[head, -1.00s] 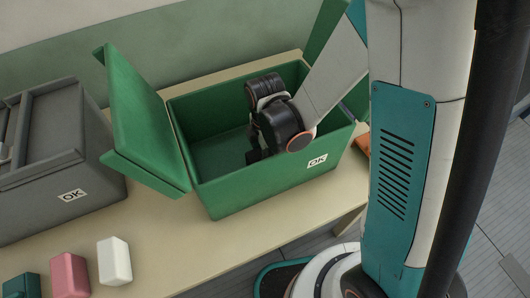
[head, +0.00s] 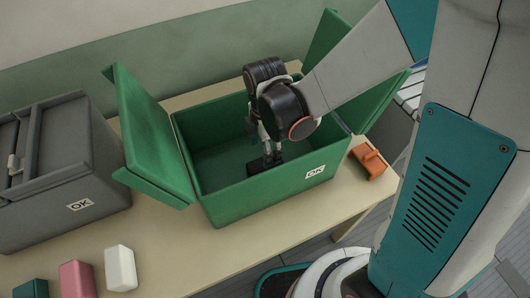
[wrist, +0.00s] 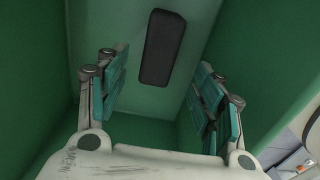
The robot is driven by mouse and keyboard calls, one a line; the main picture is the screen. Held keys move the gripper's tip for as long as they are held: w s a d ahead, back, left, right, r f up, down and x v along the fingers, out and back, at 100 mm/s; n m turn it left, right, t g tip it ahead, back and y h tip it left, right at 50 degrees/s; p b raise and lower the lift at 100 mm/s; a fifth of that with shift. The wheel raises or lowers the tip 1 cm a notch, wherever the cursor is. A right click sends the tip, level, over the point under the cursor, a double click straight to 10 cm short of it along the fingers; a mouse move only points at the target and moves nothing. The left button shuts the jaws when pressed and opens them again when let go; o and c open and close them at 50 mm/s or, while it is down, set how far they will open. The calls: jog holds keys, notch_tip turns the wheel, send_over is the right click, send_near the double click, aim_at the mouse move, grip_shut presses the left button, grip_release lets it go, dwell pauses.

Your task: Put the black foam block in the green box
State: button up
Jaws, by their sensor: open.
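The green box (head: 223,196) stands open on the table, its flaps raised. My gripper (head: 266,162) points down into it, with the wrist above the rim. In the wrist view my gripper (wrist: 160,72) is open, its teal fingers spread wide with nothing between them. The black foam block (wrist: 162,48) lies flat on the green floor of the box, beyond the fingertips and apart from them.
A closed grey box (head: 62,180) stands left of the green box. White (head: 120,268), pink (head: 77,279) and dark green (head: 31,289) blocks are at the table's front left. An orange object (head: 369,161) lies right of the green box. The box walls are close around my gripper.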

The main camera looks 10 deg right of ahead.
jog(key=shift+r+p, duration=0.4)
jog(key=shift+r, duration=1.3)
